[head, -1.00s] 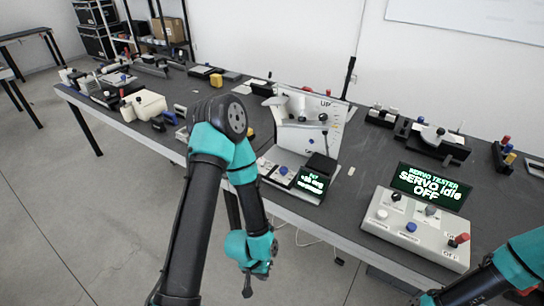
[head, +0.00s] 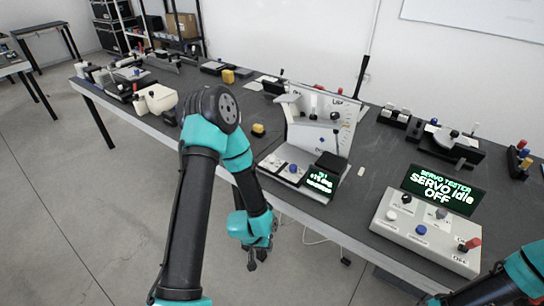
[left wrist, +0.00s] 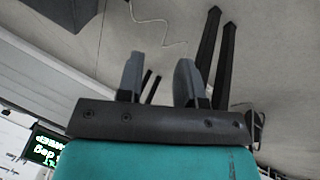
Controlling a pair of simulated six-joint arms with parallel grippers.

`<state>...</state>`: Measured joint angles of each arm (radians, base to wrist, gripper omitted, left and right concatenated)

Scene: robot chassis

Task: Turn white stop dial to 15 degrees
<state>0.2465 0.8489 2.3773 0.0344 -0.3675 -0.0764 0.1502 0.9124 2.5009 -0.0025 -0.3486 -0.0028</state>
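A white unit with an upright panel (head: 300,127) stands at the table's front edge in the middle of the head view. Its base carries small knobs, including a blue knob (head: 293,168), and a small screen (head: 322,181) with green text too small to read surely. A grey servo tester box (head: 440,243) at the right has a white knob (head: 391,215) and a blue knob (head: 421,229). I cannot tell which white knob is the stop dial. My left gripper (head: 257,262) hangs below the table edge, away from both units. Its fingers (left wrist: 160,80) are apart and empty.
The tester's screen (head: 437,190) reads "SERVO idle OFF". Several small devices stand along the dark table (head: 370,205). My right arm shows at the lower right, its fingertips out of view. Open floor lies in front of the table.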

